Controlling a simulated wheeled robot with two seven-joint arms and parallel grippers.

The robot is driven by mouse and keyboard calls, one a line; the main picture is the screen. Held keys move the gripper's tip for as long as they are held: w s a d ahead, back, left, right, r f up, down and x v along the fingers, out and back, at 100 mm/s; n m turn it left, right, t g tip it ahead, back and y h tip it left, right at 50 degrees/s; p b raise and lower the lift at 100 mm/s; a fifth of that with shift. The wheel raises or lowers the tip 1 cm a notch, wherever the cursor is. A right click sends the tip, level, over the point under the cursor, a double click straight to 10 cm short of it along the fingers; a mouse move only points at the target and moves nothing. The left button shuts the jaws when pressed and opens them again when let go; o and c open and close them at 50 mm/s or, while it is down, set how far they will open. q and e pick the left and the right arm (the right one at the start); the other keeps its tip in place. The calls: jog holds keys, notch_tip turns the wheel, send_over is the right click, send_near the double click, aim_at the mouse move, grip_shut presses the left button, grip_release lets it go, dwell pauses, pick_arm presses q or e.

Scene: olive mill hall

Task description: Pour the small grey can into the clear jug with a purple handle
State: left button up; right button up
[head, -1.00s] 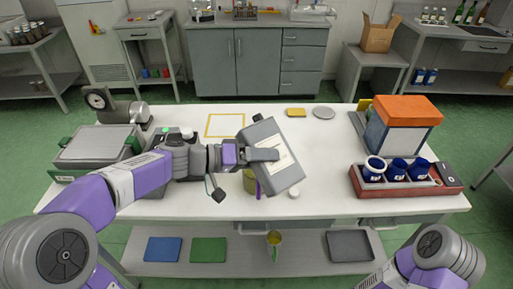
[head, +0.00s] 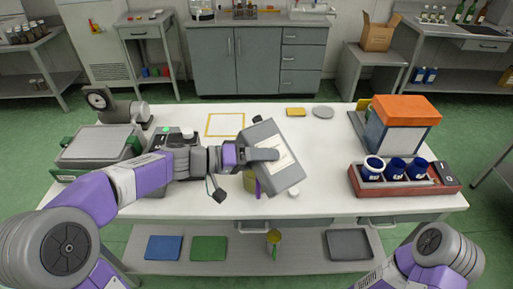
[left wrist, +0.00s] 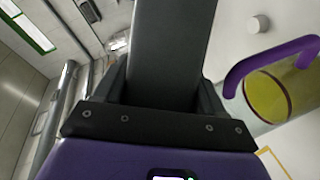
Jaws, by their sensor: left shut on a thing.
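The small grey can (head: 268,140) with a pale label is tilted, its upper end leaning left, above the table. My left gripper (head: 264,154) is shut on it; in the left wrist view the can (left wrist: 172,45) fills the middle between the fingers. The clear jug (head: 249,184) with a purple handle stands under and behind the can, mostly hidden by it. In the left wrist view the jug (left wrist: 284,97) shows its open mouth and yellow-green liquid inside. I cannot make out a stream from the can. My right gripper is out of view.
A small white cap (head: 293,192) lies right of the jug. A red rack (head: 425,186) with blue cups and an orange-topped box (head: 405,112) stand at the right. A scale-like device (head: 98,148) is at the left. A yellow square outline (head: 225,125) lies on clear table.

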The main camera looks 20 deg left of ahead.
pick_arm(q)
jog(key=shift+s+d+n+h+p, duration=0.25)
jog(key=shift+n+h+p, duration=0.5)
jog(key=shift+p, duration=0.8)
dwell(1.8)
jog(key=shift+s+d+f+n+b, duration=0.15)
jog(key=shift+d+f+n+b, duration=0.1)
jog(key=shift+f+n+b, duration=0.6)
dwell(1.7)
jog(key=shift+r+n+h, duration=0.45)
jog(key=shift+r+n, duration=0.25)
jog(key=shift+r, duration=0.2)
dwell(1.2)
